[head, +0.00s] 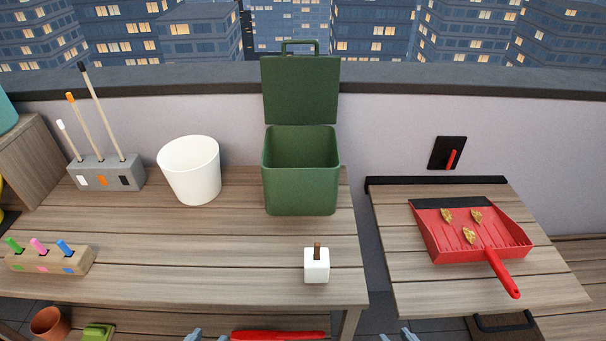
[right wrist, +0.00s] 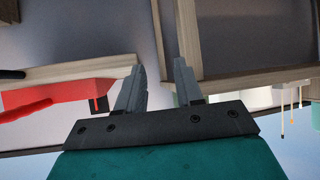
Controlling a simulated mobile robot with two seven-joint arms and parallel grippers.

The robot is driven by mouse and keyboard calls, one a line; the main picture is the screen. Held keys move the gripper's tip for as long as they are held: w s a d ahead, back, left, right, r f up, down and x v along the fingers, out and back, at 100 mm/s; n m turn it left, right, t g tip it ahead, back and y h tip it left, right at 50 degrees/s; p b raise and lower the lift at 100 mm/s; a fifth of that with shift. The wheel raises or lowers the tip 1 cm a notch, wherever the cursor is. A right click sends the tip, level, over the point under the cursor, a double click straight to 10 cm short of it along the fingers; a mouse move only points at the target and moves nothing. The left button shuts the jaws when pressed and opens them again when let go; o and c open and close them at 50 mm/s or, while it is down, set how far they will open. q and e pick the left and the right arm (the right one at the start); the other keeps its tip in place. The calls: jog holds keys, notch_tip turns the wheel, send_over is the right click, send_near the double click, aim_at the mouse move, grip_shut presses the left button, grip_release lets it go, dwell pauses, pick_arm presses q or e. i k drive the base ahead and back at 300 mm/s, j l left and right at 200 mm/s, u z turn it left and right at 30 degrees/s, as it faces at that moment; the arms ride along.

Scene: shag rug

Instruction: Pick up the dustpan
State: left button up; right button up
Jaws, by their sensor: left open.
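The red dustpan (head: 455,250) lies on the small wooden side table at the right, its black-edged lip toward the wall and its red handle (head: 503,273) pointing to the front right. Several yellowish crumbs (head: 469,235) lie in its pan. Red parts of the dustpan (right wrist: 62,97) show at the left of the right wrist view. My left gripper (head: 206,336) is open at the bottom edge of the head view, far left of the dustpan. My right gripper (head: 397,336) is at the bottom edge, left of the handle and apart from it; the right wrist view shows its fingers (right wrist: 158,72) open and empty.
The main table (head: 200,265) holds a green lidded bin (head: 300,190), a white bucket (head: 190,170), a white block (head: 316,266) and two peg holders. A gap separates it from the side table (head: 395,275). A long red object (head: 280,336) lies low in front.

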aim_at(498, 237)
jog(key=l, duration=0.95)
jog(key=k+l, duration=0.1)
jog(key=l, duration=0.8)
jog(key=k+l, duration=0.1)
jog(key=l, duration=0.85)
jog(key=l+u, duration=0.15)
jog(key=l, duration=0.3)
jog(key=k+l+u, duration=0.1)
jog(key=l, duration=0.3)
